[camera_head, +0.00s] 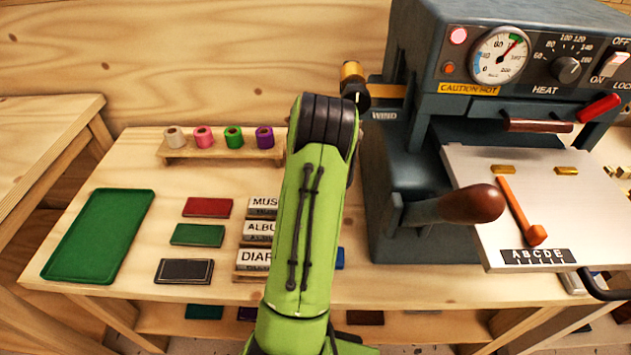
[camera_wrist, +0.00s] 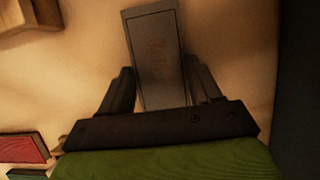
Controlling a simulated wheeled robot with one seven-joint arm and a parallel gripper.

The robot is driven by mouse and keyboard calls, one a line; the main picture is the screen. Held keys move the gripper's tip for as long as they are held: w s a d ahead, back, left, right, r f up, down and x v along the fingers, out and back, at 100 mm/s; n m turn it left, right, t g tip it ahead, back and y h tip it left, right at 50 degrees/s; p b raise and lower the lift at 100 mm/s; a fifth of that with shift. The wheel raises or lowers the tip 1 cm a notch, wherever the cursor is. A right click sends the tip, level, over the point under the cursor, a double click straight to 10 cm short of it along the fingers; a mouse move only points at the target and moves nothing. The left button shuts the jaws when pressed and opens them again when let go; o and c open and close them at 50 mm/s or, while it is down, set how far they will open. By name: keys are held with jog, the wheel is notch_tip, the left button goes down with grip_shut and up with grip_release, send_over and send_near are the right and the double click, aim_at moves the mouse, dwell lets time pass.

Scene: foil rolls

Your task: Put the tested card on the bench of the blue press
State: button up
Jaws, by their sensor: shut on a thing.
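In the wrist view, my gripper (camera_wrist: 161,72) is shut on a flat grey card (camera_wrist: 157,35). The card sticks out beyond the fingers and has faint brownish marks on its face, too blurred to read. In the head view my green arm hides the gripper and the card. The blue-grey press (camera_head: 412,190) stands on the right of the wooden bench (camera_head: 420,285). Its silver plate (camera_head: 475,175) juts out at the front, with a row of letters at its near edge.
A green tray (camera_head: 100,235) lies at the left. Red (camera_head: 208,207), green (camera_head: 198,235) and dark (camera_head: 185,271) flat pieces lie near labelled blocks (camera_head: 258,230). Several foil rolls stand on a rack (camera_head: 220,153).

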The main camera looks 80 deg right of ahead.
jog(key=o, duration=1.1)
jog(key=shift+s+f, duration=0.1)
jog(key=shift+r, duration=0.25)
jog(key=p+v, duration=0.3)
jog(key=v, duration=0.8)
jog(key=shift+a+r, duration=0.3)
jog(key=shift+r, duration=0.05)
